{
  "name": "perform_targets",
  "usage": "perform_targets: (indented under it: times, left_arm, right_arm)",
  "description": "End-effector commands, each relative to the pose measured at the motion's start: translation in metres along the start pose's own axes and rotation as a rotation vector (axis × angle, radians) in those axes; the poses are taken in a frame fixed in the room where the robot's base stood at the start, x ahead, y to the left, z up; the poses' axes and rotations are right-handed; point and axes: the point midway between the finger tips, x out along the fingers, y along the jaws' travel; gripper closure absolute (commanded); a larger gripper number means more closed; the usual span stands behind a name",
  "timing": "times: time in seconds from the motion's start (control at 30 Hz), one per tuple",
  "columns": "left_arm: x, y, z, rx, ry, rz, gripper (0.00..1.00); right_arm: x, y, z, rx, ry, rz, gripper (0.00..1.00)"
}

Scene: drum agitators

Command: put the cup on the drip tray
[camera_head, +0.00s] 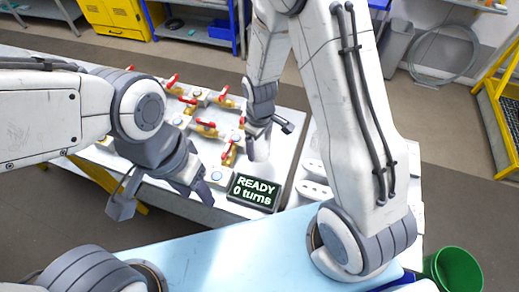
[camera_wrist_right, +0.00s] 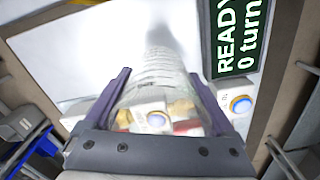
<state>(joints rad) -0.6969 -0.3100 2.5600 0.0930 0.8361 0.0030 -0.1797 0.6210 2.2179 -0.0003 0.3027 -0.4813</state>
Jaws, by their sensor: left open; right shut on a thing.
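The cup (camera_wrist_right: 158,75) is clear, with faint markings, and sits between the fingers of my right gripper (camera_wrist_right: 155,95) in the right wrist view. In the head view the cup (camera_head: 259,149) shows as a pale shape below my right gripper (camera_head: 268,128), over the white bench; whether it touches the bench is unclear. My left gripper (camera_head: 163,203) is open and empty at the bench's front edge, left of the display. I cannot make out which surface is the drip tray.
A black display (camera_head: 255,192) reads "READY 0 turns". Several red-handled brass valves (camera_head: 207,128) stand on the white bench (camera_head: 290,120). White slotted pieces (camera_head: 314,190) lie right of the display. A green bin (camera_head: 455,270) stands at the lower right.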

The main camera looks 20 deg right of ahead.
Motion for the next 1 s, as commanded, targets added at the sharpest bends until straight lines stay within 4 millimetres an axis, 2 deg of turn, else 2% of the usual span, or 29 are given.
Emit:
perform_targets:
  times: [0.37,0.77,0.8,0.83,1.0]
  left_arm:
    - [-0.014,0.001,-0.001,0.002,0.0,0.0,0.5]
    - [-0.009,0.001,-0.001,0.001,0.0,0.0,0.5]
    - [-0.009,0.001,0.0,0.001,0.0,0.0,0.5]
    - [-0.01,0.001,-0.001,0.001,0.0,0.0,0.5]
    - [-0.01,0.001,-0.001,0.001,0.0,0.0,0.5]
  right_arm:
    - [0.039,0.0,-0.001,-0.001,-0.002,-0.001,0.63]
    - [0.045,0.0,-0.001,-0.001,0.0,0.0,0.63]
    - [0.045,0.0,-0.002,-0.001,0.0,0.0,0.07]
    - [0.044,0.0,-0.002,-0.001,0.0,0.0,0.0]
    - [0.044,0.0,-0.002,-0.001,0.0,0.0,0.0]
